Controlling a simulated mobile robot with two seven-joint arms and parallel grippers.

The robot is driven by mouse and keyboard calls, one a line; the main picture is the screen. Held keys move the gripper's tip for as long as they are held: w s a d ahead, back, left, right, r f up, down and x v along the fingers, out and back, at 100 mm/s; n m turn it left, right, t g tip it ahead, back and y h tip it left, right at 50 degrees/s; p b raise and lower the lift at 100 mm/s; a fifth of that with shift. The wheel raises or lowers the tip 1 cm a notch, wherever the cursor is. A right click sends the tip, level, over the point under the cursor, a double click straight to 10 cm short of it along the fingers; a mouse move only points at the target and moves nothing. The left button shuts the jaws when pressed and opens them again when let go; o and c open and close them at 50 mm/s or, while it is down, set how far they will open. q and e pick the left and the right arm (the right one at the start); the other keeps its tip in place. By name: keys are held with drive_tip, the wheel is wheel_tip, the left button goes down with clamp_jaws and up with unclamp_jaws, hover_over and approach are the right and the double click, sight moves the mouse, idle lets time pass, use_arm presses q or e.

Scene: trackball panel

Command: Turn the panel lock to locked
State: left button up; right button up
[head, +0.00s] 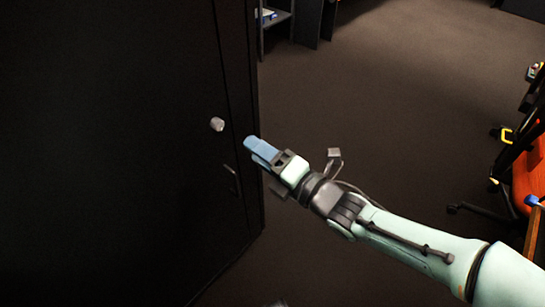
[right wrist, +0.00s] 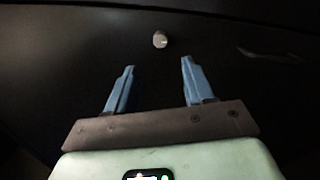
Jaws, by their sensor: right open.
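The panel (head: 120,150) is a large dark upright surface on the left of the head view. Its lock (head: 217,124) is a small pale grey round knob standing out near the panel's right edge. My right gripper (head: 249,146) is just right of the knob and a little lower in the picture, apart from it. In the right wrist view, the lock knob (right wrist: 160,40) lies beyond the two blue fingertips, near the middle of the gap. The right gripper (right wrist: 157,63) is open and empty there. My left gripper is not in view.
A dark handle (head: 231,180) sits on the panel below the knob; it also shows in the right wrist view (right wrist: 268,55). Open floor (head: 400,100) lies right of the panel. An orange chair (head: 530,180) stands at the far right, and a shelf (head: 275,18) at the top.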

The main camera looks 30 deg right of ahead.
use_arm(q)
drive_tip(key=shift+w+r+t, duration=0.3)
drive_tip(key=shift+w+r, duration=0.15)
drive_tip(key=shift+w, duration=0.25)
use_arm(e)
drive_tip(key=shift+v, duration=1.7)
